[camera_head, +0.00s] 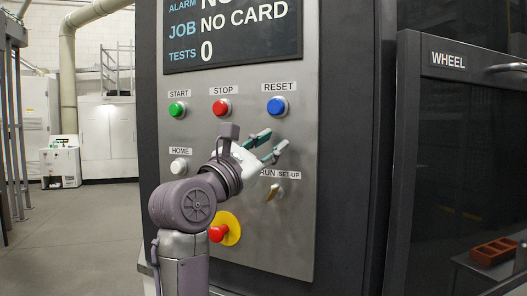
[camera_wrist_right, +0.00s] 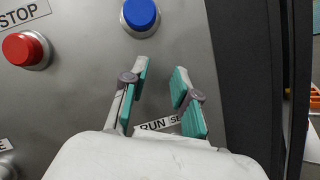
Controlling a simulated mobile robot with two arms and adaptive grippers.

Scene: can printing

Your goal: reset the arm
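My right gripper (camera_head: 272,145) is in front of the machine's grey control panel (camera_head: 262,222). It is below the blue RESET button (camera_head: 277,106) and above the RUN/SET-UP switch (camera_head: 274,192). Its two green-padded fingers are apart with nothing between them. In the right wrist view the gripper (camera_wrist_right: 163,80) also shows open, with the blue button (camera_wrist_right: 139,15) beyond the fingertips, up and to the left. The fingers do not appear to touch the button. The fingers and hand partly cover the RUN/SET-UP label. My left gripper is not in view.
Other controls are the green START button (camera_head: 177,109), red STOP button (camera_head: 221,107), white HOME button (camera_head: 179,166) and red emergency stop (camera_head: 219,233) on yellow. The screen (camera_head: 232,32) reads NO CARD. A dark door marked WHEEL (camera_head: 449,110) is at the right.

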